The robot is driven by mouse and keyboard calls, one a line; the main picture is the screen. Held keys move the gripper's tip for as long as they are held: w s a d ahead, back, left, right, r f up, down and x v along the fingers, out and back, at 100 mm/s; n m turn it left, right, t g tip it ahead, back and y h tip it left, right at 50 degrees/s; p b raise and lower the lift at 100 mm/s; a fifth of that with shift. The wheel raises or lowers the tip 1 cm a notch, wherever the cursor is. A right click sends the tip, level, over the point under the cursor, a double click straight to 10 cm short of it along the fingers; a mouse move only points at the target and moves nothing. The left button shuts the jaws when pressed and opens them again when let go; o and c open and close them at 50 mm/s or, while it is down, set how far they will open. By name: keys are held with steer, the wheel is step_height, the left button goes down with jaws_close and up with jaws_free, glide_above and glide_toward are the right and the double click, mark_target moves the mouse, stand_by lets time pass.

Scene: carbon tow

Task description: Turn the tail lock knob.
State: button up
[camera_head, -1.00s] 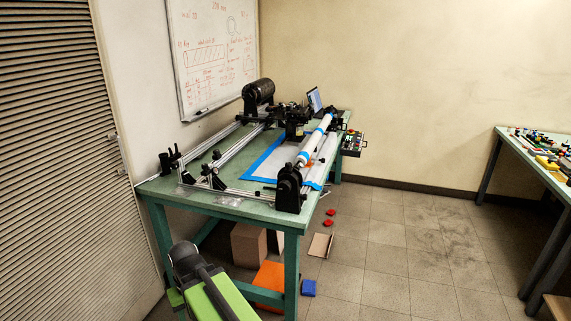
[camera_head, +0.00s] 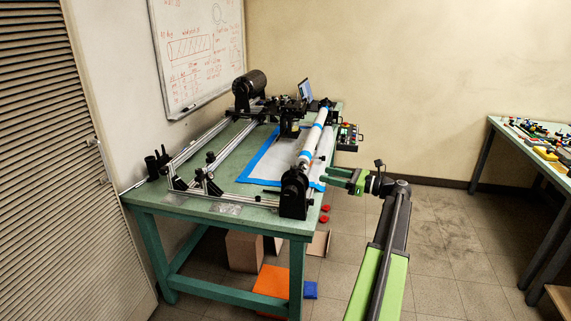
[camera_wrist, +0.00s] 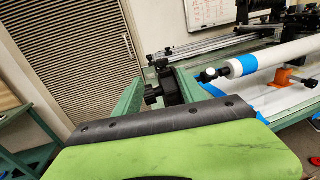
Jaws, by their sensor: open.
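The black tailstock (camera_head: 293,195) stands at the near right corner of the green table. It also shows in the wrist view (camera_wrist: 172,88), partly hidden by my gripper. A small dark knob (camera_wrist: 152,94) shows on it between my fingers; I cannot tell whether they reach around it. My gripper (camera_head: 326,176) is open beside the tailstock, on its right side in the head view. In the wrist view its two green fingers (camera_wrist: 158,84) spread to either side of the knob. Nothing is held.
A white tube (camera_head: 315,133) with blue bands runs back from the tailstock. Aluminium rails (camera_head: 197,147) with black brackets cross the green table (camera_head: 240,218). A control box (camera_head: 347,137) sits at the right edge. Open floor (camera_head: 445,235) lies to the right.

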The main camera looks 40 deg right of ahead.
mark_target(294, 170)
steer(key=x, duration=1.7)
steer(key=shift+d, duration=0.25)
jaws_close()
steer(key=shift+a, duration=0.25)
steer(key=shift+d, duration=0.15)
steer(key=shift+h, duration=0.5)
